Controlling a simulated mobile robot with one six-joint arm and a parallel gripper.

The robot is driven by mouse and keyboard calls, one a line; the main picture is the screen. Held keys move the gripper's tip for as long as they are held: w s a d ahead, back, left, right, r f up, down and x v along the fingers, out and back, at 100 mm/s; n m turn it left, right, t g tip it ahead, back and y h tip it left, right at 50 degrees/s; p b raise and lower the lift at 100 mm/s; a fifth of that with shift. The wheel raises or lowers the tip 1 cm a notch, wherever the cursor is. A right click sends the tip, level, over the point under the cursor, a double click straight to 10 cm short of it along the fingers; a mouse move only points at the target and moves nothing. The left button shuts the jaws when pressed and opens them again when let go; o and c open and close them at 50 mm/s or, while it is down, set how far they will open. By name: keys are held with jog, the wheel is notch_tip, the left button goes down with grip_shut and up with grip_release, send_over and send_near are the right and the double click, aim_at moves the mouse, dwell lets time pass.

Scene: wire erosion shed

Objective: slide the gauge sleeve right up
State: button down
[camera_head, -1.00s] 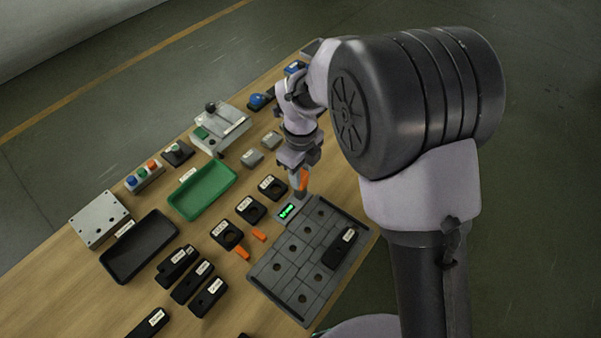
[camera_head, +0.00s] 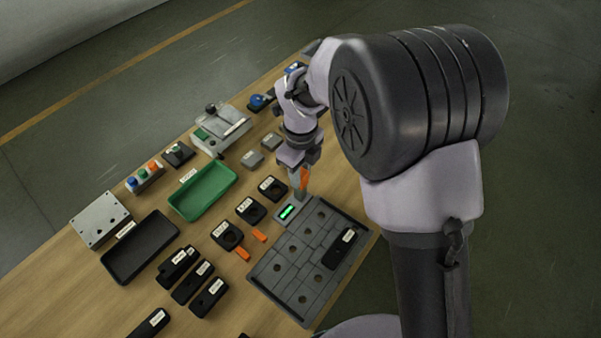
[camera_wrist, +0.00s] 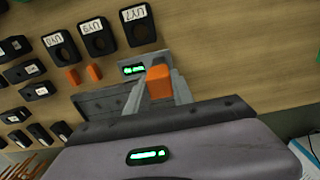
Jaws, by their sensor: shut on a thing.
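My gripper (camera_head: 303,184) points down over the far end of the grey tray, near its lit green display (camera_head: 288,212). Its fingers are shut on an orange block (camera_wrist: 159,80); part of this block also shows in the head view (camera_head: 304,178). I cannot tell for sure whether this block is the gauge sleeve, as no label shows on it. Its lower end is hidden, so I cannot tell whether it touches the tray. In the wrist view the display (camera_wrist: 133,69) lies just beyond the block. Two similar orange pieces (camera_head: 241,254) lie loose on the table.
The grey tray (camera_head: 262,281) has several holes and a black labelled piece (camera_head: 347,237) on it. Labelled black blocks with round openings (camera_head: 222,231) stand left of it. A green tray (camera_head: 180,207), a black tray (camera_head: 112,270) and a button box (camera_head: 145,177) are further left.

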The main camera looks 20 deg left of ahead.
notch_tip(320, 180, up, 2)
jog(key=shift+r+p, duration=0.1)
jog(key=shift+p, duration=0.2)
jog(key=shift+a, duration=0.1)
jog(key=c, duration=1.1)
grip_release()
notch_tip(320, 180, up, 17)
jog(key=p, duration=0.6)
jog(key=shift+r, duration=0.1)
